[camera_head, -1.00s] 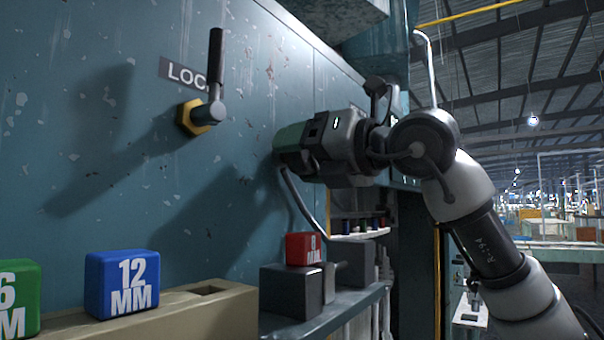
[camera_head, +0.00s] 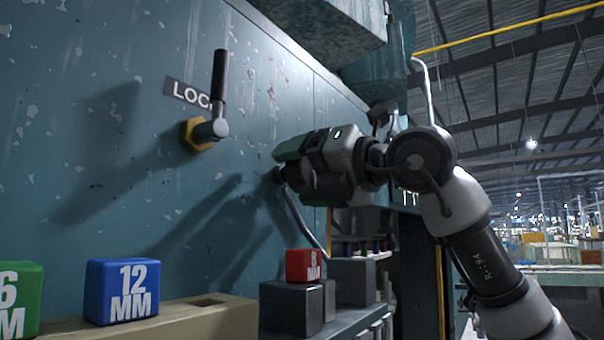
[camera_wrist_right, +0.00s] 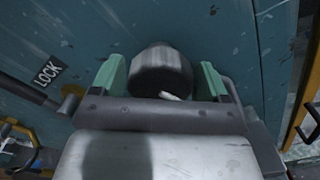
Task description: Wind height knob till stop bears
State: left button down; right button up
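The height knob (camera_wrist_right: 160,72) is a dark, round, ribbed knob on the teal panel, with a small white mark near its lower edge in the wrist view. In the head view my right gripper (camera_head: 284,160) reaches in from the right to the panel, tilted, and mostly hides the knob. My left gripper is not in view.
A lock lever (camera_head: 219,90) with a yellow hex base stands on the panel to the left. Below are a blue 12 MM block (camera_head: 122,291), a green block (camera_head: 18,298), a red 8 MM block (camera_head: 303,265) and dark blocks (camera_head: 291,307). A steel housing (camera_head: 320,35) overhangs above.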

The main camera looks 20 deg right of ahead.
jog(key=shift+o, duration=1)
jog(key=shift+s+d, duration=0.1)
jog(key=shift+s, duration=0.05)
jog(key=b+v, duration=0.4)
jog(key=v, duration=0.6)
jog(key=shift+d, duration=0.2)
jog(key=shift+s, duration=0.15)
